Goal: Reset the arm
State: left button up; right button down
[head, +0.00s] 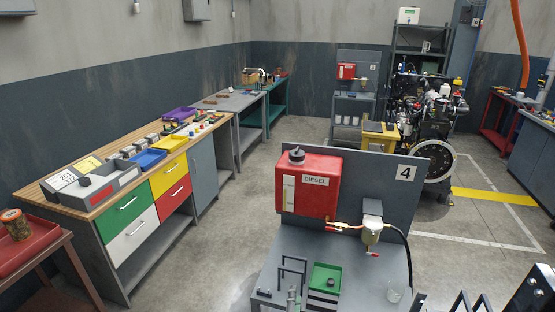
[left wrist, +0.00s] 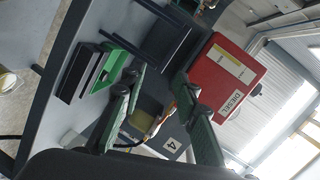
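My left gripper (head: 421,302) shows only in part at the bottom right edge of the head view, as dark fingers and linkages. In the left wrist view its two green-padded fingers (left wrist: 160,88) stand apart with nothing between them. Beyond them are the red diesel tank (left wrist: 225,75) and the panel with a 4 (left wrist: 172,144). The head view shows the same tank (head: 310,185) on the grey panel (head: 405,203). I cannot make out my right gripper in either view.
The grey stand holds a green tray (head: 327,278), a black frame (head: 293,270) and a clear cup (head: 393,296). A filter (head: 371,230) hangs on the panel. A drawer workbench (head: 130,205) stands at left, an engine (head: 430,125) behind. Open floor lies between.

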pick_arm(q)
jog(key=s+a+f+n+g+y, duration=0.25)
jog(key=s+a+f+n, duration=0.3)
jog(key=a+f, duration=0.55)
jog(key=s+a+f+n+g+y, duration=0.1)
jog(key=s+a+f+n+g, duration=0.3)
jog(key=s+a+f, duration=0.7)
jog(key=s+a+f+n+g, duration=0.2)
jog(key=s+a+n+g, duration=0.45)
jog(key=s+a, duration=1.4)
jog(key=s+d+f+h, duration=0.1)
jog(key=s+f, duration=0.1)
jog(key=f, duration=1.2)
jog(key=s+d+f, duration=0.1)
jog(key=d+f, duration=0.1)
jog(key=f, duration=1.2)
jog(key=s+f+m+g, duration=0.1)
jog(key=s+f, duration=1.7)
jog(key=s, duration=0.2)
jog(key=shift+s+f+g, duration=0.3)
jog(key=shift+s+f, duration=0.05)
